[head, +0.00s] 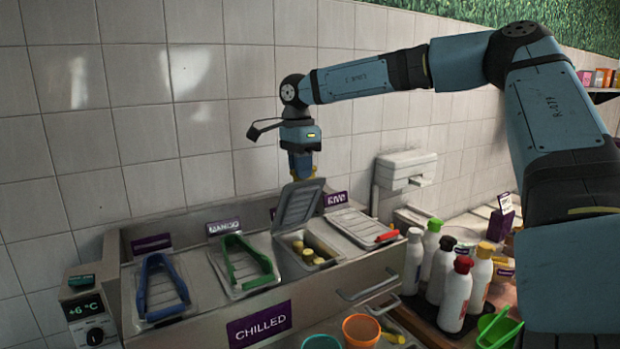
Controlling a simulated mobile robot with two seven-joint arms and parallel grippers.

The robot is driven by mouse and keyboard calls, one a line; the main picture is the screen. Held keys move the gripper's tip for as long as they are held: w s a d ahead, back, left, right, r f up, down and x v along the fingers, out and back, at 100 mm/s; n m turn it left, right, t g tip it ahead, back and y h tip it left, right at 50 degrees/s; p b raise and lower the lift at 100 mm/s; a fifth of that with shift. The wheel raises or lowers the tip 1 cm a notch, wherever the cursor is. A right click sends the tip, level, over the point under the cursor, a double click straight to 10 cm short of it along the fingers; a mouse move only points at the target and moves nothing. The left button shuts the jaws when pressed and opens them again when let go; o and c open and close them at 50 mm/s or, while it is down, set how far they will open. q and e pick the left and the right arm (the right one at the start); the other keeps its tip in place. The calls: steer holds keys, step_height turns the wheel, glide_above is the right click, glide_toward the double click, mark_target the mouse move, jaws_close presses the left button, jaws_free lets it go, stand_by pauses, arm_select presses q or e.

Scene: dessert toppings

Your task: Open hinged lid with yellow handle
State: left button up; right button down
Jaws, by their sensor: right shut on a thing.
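The grey hinged lid (299,205) stands tilted up over its bin in the chilled counter (340,296). Yellowish pieces (308,250) show in the opening below it. My right gripper (301,173) points down at the lid's raised upper edge and is shut there. The yellow handle is mostly hidden by the fingers, with only a hint of yellow beside them. My left gripper is out of view.
Neighbouring lids are down, with a blue handle (147,286), a green handle (231,262) and a red handle (386,237). Several bottles (457,293) stand at the right. A tiled wall (150,120) is close behind the counter.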

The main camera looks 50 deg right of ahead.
arm_select(q)
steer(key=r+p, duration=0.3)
steer(key=p, duration=0.1)
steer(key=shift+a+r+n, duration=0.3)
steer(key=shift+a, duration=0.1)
arm_select(e)
steer(key=w+d+g+y, duration=0.1)
steer(key=w+g, duration=0.3)
steer(key=w, duration=0.4)
steer(key=shift+w+d+r+g, duration=0.15)
steer(key=shift+d+r+g, duration=0.15)
steer(key=shift+d, duration=0.5)
steer(key=c, duration=1.2)
jaws_free()
steer(key=shift+w+f, duration=0.1)
steer(key=shift+o, duration=0.9)
steer(key=shift+w+d+f, duration=0.1)
steer(key=shift+w+f, duration=0.05)
steer(key=shift+w, duration=0.15)
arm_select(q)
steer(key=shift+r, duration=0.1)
arm_select(e)
steer(key=shift+s+r, duration=0.1)
steer(key=shift+r, duration=0.1)
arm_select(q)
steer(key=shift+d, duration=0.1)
